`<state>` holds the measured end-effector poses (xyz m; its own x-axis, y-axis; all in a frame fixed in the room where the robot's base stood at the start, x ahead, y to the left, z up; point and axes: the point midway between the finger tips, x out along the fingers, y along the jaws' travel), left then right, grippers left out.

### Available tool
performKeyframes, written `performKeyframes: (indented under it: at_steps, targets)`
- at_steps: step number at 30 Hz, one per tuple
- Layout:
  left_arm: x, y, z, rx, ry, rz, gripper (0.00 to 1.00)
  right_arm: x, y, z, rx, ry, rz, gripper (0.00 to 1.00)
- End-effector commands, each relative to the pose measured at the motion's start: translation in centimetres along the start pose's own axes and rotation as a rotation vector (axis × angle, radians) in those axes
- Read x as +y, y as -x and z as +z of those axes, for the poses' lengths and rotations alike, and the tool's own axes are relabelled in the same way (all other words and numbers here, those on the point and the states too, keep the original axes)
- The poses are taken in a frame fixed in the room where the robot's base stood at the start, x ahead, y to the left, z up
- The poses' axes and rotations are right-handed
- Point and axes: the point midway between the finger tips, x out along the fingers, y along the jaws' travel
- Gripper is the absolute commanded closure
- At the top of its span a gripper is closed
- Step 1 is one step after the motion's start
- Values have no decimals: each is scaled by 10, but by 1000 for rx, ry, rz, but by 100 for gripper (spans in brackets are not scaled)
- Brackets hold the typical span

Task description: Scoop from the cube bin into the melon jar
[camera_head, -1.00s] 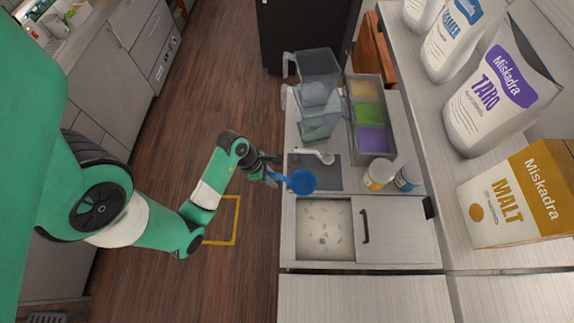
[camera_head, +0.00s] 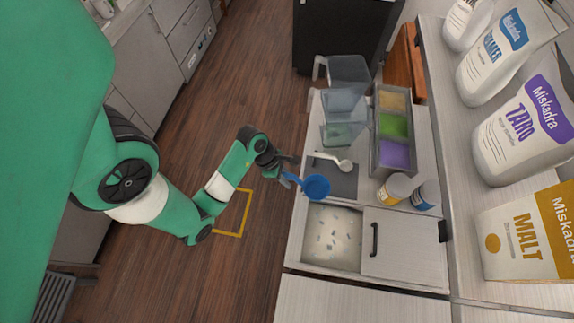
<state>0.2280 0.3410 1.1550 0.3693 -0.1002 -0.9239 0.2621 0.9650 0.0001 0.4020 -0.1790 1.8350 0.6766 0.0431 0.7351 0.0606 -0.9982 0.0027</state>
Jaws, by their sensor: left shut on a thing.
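My left gripper (camera_head: 286,168) is shut on the handle of a blue scoop (camera_head: 316,187). The scoop's round bowl is above the counter's front edge, beside the cube bin. The cube bin (camera_head: 345,213) is an open well in the counter with pale contents and several small bluish cubes. Clear jars (camera_head: 345,102) stand in a group at the back left of the counter; one lower part looks greenish (camera_head: 338,134). I cannot tell which one is the melon jar. My right gripper is not in view.
A grey mat (camera_head: 335,178) with a white spoon (camera_head: 334,160) lies behind the bin. A tray (camera_head: 375,150) of yellow, green and purple powders and two small jars (camera_head: 394,189) stand to the right. A sliding lid (camera_head: 405,243) lies beside the bin; bags fill the right shelf.

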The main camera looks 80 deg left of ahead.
Motion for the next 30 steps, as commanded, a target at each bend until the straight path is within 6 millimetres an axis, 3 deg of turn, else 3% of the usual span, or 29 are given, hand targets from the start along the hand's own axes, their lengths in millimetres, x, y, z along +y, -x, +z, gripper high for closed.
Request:
performKeyframes:
  at_steps: [9, 20, 30]
  targets:
    - [0, 21, 9, 0, 0, 0, 100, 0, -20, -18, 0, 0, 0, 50]
    - [0, 40, 17, -1, -1, 1, 100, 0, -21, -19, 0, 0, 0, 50]
    - [0, 40, 17, 0, 0, 0, 100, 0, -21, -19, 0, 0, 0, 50]
